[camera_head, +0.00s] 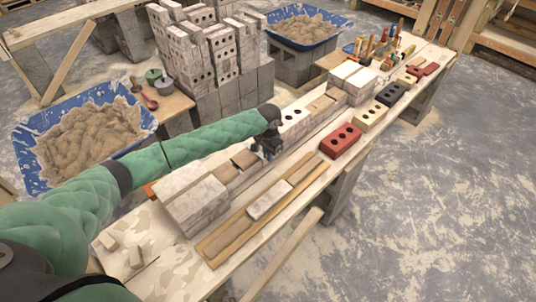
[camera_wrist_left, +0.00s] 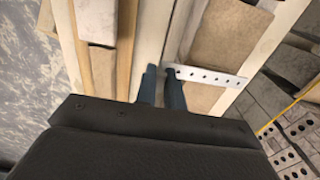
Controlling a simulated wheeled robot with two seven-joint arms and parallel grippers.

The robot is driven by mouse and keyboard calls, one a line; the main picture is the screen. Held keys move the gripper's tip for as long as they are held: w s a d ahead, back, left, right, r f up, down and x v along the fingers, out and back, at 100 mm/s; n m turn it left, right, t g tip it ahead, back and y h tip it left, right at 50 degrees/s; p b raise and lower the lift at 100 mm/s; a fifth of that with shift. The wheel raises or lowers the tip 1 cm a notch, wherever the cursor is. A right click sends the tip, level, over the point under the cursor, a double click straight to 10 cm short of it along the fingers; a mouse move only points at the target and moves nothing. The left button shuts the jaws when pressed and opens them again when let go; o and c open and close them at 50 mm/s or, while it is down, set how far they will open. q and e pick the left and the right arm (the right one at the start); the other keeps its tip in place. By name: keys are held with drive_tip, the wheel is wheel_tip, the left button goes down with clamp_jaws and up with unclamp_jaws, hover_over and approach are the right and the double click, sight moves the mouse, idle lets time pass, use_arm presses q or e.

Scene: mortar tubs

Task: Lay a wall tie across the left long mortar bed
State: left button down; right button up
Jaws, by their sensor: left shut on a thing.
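My left gripper (camera_head: 266,152) is over the back row of the wall on the bench. In the left wrist view its two dark fingers (camera_wrist_left: 161,88) are close together at the near end of a pale perforated strip, the wall tie (camera_wrist_left: 207,76). The tie points right, crossing the back row between two tan mortar patches (camera_wrist_left: 230,42) (camera_wrist_left: 203,96). Whether it touches the bed or hangs just above is unclear. In the head view the mortar (camera_head: 245,159) shows beside the gripper; the tie cannot be made out. My right gripper is not in view.
A front row (camera_head: 222,239) with a pale brick (camera_head: 270,199) on it runs parallel. A block stack (camera_head: 192,197) stands at the near end. Red (camera_head: 340,140) and cream (camera_head: 370,118) bricks line the bench's right edge. Blue mortar tubs (camera_head: 84,132) (camera_head: 303,27) stand behind.

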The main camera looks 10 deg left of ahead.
use_arm(q)
drive_tip(key=shift+f, duration=0.1)
idle(0.4)
drive_tip(key=c, duration=1.4)
unclamp_jaws()
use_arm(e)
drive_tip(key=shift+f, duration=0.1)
